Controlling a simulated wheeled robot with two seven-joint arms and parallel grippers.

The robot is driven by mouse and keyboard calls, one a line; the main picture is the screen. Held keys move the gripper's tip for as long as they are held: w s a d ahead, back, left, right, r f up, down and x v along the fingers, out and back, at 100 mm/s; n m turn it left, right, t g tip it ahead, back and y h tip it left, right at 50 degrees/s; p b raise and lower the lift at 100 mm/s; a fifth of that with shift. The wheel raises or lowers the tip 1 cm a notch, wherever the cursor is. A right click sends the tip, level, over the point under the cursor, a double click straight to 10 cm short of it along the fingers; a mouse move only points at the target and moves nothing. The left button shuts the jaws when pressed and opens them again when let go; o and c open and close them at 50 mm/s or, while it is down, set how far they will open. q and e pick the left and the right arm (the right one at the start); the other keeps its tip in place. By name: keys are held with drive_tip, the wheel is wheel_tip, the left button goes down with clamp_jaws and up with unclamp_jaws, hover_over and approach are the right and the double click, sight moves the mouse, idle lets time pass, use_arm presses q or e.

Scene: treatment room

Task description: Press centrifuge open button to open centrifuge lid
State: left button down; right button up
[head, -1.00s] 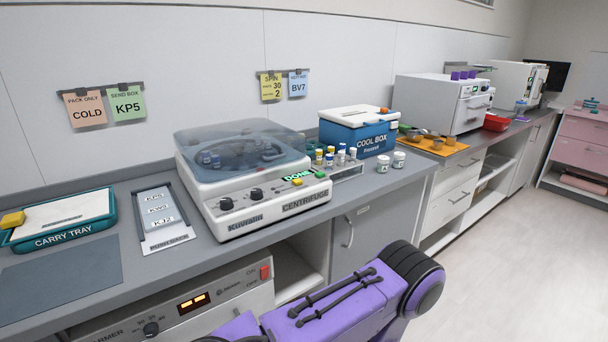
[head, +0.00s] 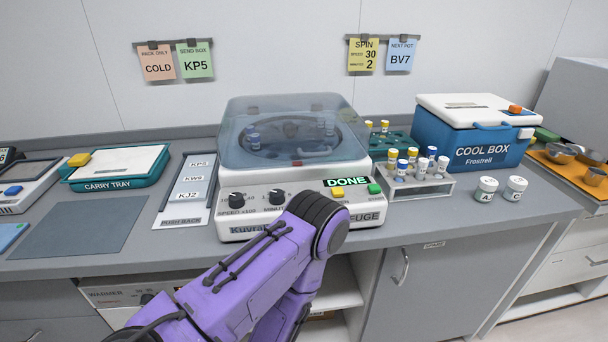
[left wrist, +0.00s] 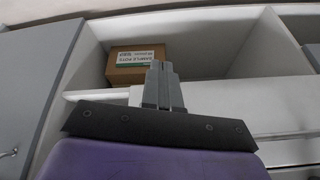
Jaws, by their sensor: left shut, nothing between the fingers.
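The centrifuge (head: 240,184) stands on the bench in the head view. Its clear bluish lid (head: 290,112) is down, and tubes show in the rotor under it. Its display (head: 347,182) reads DONE. A yellow button (head: 338,192) and a green button (head: 374,188) sit on its front panel; I cannot read which one is the open button. My purple arm rises in front of the bench and covers part of the front panel. My left gripper (left wrist: 161,72) is shut and empty in the left wrist view, facing the shelf space below the bench, away from the buttons. My right gripper is not in view.
A tube rack (head: 420,186) and two white jars (head: 486,189) stand right of the centrifuge, with the cool box (head: 465,148) behind. A push-back tray (head: 173,210) and carry tray (head: 130,181) lie left. A cardboard box (left wrist: 135,64) sits on the shelf below.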

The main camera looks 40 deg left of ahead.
use_arm(q)
wheel_tip(320, 180, up, 21)
drive_tip(key=w+n+p, duration=0.3)
drive_tip(key=n+p, duration=0.2)
drive_tip(key=p, duration=1.6)
drive_tip(key=w+d+r+n+h, duration=0.2)
drive_tip(key=w+r+n, duration=0.55)
drive_tip(key=n, duration=0.65)
drive_tip(key=w+d+r+n+h, duration=0.2)
drive_tip(key=w+r+n, duration=0.3)
drive_tip(key=w+n, duration=0.75)
drive_tip(key=w+a+r+n+t+h, duration=0.2)
drive_tip(key=w+a+r+n, duration=0.1)
drive_tip(key=r+n, duration=0.6)
drive_tip(key=w+a+r+n+t+h, duration=0.2)
drive_tip(key=w+a+r+n, duration=0.1)
drive_tip(key=r+n, duration=0.6)
drive_tip(key=shift+w+a+r+h+p, duration=0.3)
drive_tip(key=shift+a+r+p, duration=0.05)
drive_tip(key=shift+a+r, duration=0.2)
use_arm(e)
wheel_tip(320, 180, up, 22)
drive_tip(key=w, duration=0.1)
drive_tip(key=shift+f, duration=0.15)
